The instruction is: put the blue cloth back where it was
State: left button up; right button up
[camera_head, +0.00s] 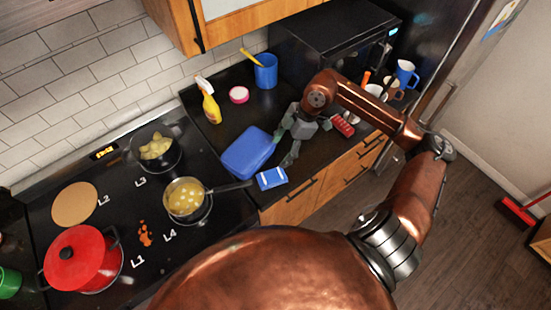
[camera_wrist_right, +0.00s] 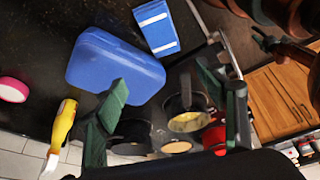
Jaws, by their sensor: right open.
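The blue cloth (camera_head: 272,178) with white stripes lies flat on the dark counter near its front edge, just in front of the blue box. It also shows in the right wrist view (camera_wrist_right: 157,25) at the top. My right gripper (camera_head: 285,146) is open and empty, above the counter beside the blue box (camera_head: 248,152). In the right wrist view its fingers (camera_wrist_right: 163,82) are spread wide, with the blue box (camera_wrist_right: 115,66) partly between them and the cloth beyond. My left gripper is not in view.
A pan (camera_head: 186,198) has its handle reaching toward the cloth. A red pot (camera_head: 80,258) stands on the stove. A yellow spray bottle (camera_head: 211,106), a pink-rimmed round item (camera_head: 239,95) and a blue cup (camera_head: 266,72) stand behind. A red item (camera_head: 343,124) lies right of the gripper.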

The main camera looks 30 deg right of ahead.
jog(key=shift+v, duration=1.85)
